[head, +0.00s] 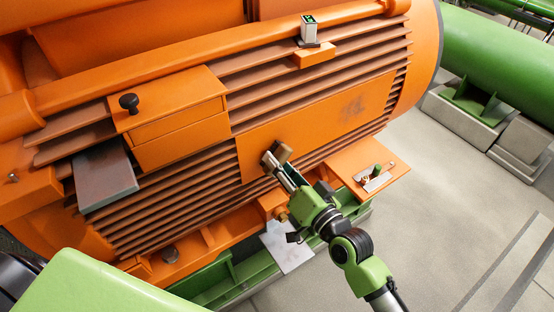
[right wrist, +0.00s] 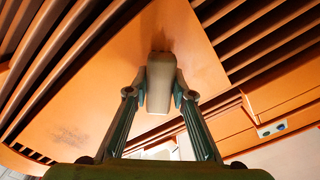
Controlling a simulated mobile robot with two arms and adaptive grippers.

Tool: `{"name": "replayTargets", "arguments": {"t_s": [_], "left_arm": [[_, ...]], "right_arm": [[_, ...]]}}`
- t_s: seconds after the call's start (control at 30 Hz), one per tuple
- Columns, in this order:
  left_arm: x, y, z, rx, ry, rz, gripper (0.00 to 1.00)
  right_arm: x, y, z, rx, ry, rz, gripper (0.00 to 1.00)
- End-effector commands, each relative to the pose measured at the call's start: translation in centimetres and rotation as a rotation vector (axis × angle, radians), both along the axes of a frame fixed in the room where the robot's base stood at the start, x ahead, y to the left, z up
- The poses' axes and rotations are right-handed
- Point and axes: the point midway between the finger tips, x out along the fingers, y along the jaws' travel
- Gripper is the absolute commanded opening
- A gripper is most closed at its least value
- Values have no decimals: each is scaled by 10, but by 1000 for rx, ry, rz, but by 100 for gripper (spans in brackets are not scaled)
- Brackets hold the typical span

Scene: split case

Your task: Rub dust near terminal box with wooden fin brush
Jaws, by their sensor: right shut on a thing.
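My right gripper (head: 278,164) is shut on the wooden fin brush (head: 281,150), a small brown block, in front of the flat orange panel on the finned casing. In the right wrist view the brush (right wrist: 161,72) is a pale block between both fingers (right wrist: 160,92), its far end at or very near the panel; I cannot tell if it touches. A dark dust smear (head: 352,108) lies on the panel, right of the brush; it also shows at lower left in the wrist view (right wrist: 68,136). An orange box (head: 185,140), likely the terminal box, is left of the panel. My left gripper is out of view.
A black knob (head: 129,103) stands on the box's ledge. A grey plate (head: 105,182) is at left. A small device with a green display (head: 308,32) stands on top. An orange shelf (head: 398,167) with small items juts out at right. Floor is clear at right.

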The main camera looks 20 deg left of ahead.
Motion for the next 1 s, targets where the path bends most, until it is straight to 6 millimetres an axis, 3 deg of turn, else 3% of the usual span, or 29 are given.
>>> {"name": "replayTargets", "arguments": {"t_s": [0.5, 1.0], "left_arm": [[0, 1, 12, 1, 1, -1, 40], [-1, 1, 13, 1, 1, -3, 40]], "right_arm": [[-31, -40, 0, -2, 1, 1, 5], [-36, -46, 1, -1, 0, 1, 5]]}}
